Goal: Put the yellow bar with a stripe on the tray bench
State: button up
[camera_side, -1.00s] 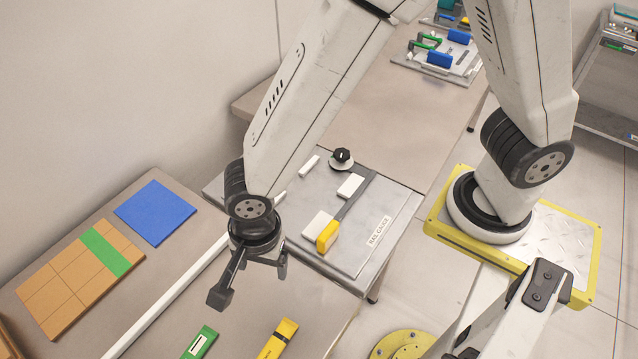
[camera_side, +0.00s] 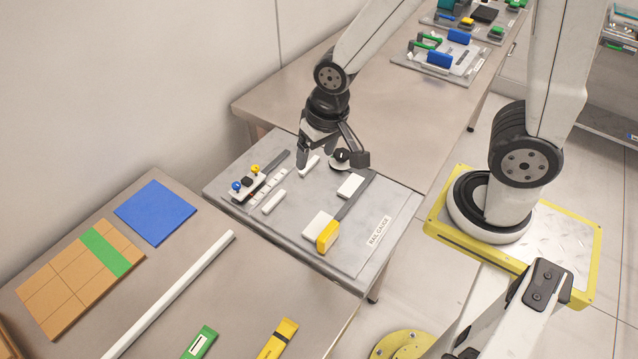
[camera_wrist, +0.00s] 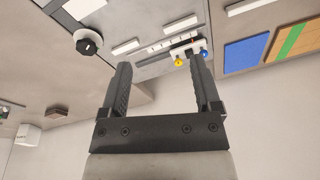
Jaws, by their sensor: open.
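The yellow bar with a dark stripe (camera_side: 277,339) lies on the near bench at the bottom of the side view. It is cut off by the frame's lower edge. My gripper (camera_side: 332,163) is over the grey rail gauge board, well away from the bar. In the wrist view my gripper (camera_wrist: 160,82) has its two fingers spread with nothing between them. The tray bench cannot be told for certain; one bench (camera_side: 160,262) carries an orange tiled block with a green strip and a blue square.
A green bar (camera_side: 200,342) lies left of the yellow bar. A long white rail (camera_side: 170,295) crosses the near bench. The rail gauge board (camera_side: 345,255) holds white blocks, a yellow-ended slider (camera_side: 328,236) and a black knob (camera_wrist: 88,44). More fixtures stand on the far bench.

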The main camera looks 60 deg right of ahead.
jog(key=d+n, duration=0.1)
jog(key=s+d+n, duration=0.1)
jog(key=d, duration=0.1)
jog(key=d+n, duration=0.1)
jog(key=d, duration=0.1)
jog(key=shift+s+d+r, duration=0.2)
jog(key=shift+s+r, duration=0.1)
jog(key=shift+r, duration=0.1)
dwell(0.9)
